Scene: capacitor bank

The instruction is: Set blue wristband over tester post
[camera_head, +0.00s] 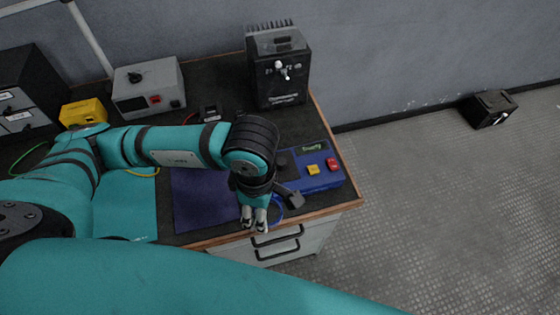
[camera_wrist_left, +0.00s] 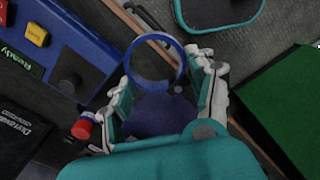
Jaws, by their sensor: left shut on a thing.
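The blue wristband (camera_wrist_left: 134,75) is a ring held between the fingers of my left gripper (camera_wrist_left: 160,68). In the head view, my left gripper (camera_head: 254,220) is over the bench's front edge, with part of the band (camera_head: 280,209) showing beside it. The tester (camera_head: 322,183) is a blue box with a yellow button, a red button and a green display reading "Ready". It also shows in the left wrist view (camera_wrist_left: 88,32), where its dark round post (camera_wrist_left: 72,77) stands left of the band, apart from it. My arm partly hides the tester in the head view. My right gripper is not in view.
A dark blue mat (camera_head: 200,200) lies left of the tester. A black unit (camera_head: 280,75) stands behind, with a grey meter (camera_head: 148,90) and a yellow box (camera_head: 83,112) farther left. Drawer handles (camera_head: 277,246) project below the front edge.

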